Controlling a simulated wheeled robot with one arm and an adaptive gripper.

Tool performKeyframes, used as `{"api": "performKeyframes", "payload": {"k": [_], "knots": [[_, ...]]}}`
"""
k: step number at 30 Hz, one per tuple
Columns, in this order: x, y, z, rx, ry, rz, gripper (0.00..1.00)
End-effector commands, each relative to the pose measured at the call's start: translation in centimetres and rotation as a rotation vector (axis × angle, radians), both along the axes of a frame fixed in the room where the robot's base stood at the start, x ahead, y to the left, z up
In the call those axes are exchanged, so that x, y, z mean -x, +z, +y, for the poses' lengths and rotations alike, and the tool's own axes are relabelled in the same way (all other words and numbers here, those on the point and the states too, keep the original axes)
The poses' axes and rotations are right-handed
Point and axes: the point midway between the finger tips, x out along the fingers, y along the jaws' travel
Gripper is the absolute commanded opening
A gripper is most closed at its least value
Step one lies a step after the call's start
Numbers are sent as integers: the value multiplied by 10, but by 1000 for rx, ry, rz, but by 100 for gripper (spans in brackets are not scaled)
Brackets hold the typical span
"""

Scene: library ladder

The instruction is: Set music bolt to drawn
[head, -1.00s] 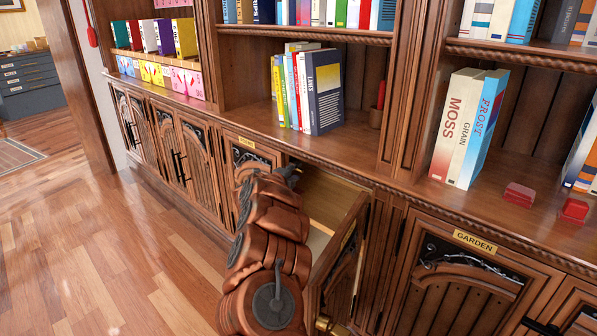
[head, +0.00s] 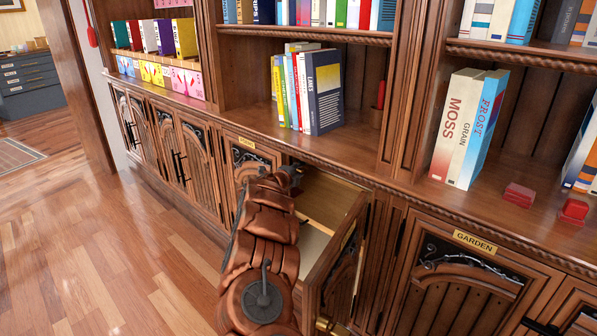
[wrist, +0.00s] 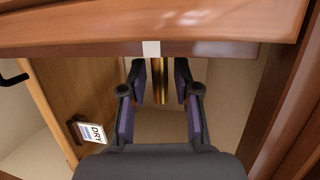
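A vertical brass rod (wrist: 160,82), which looks like the bolt, hangs below a wooden edge inside the cabinet in the wrist view. A small white square (wrist: 151,49) is on the edge above it. My gripper (wrist: 159,86) is open, with one finger on each side of the rod and small gaps visible. In the head view my gripper (head: 291,176) reaches into the open cabinet, and the rod is hidden there. The open cabinet door (head: 342,262) stands out towards me, its label unreadable at this angle.
A small box marked DRY (wrist: 90,130) is inside the cabinet, left of my gripper. A brass knob (head: 326,325) is low on the open door. The closed GARDEN door (head: 463,285) is to the right. Books (head: 322,92) stand on the shelf above. The floor at left is clear.

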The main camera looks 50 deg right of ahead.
Motion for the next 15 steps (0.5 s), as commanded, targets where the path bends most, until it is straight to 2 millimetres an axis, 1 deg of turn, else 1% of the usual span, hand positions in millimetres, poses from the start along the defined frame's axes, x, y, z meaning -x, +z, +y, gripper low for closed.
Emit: {"api": "performKeyframes", "payload": {"k": [1,6,8,15], "knots": [[0,0,0,0,0,0,23],[0,0,0,0,0,0,5],[0,0,0,0,0,0,0],[0,0,0,0,0,0,0]]}}
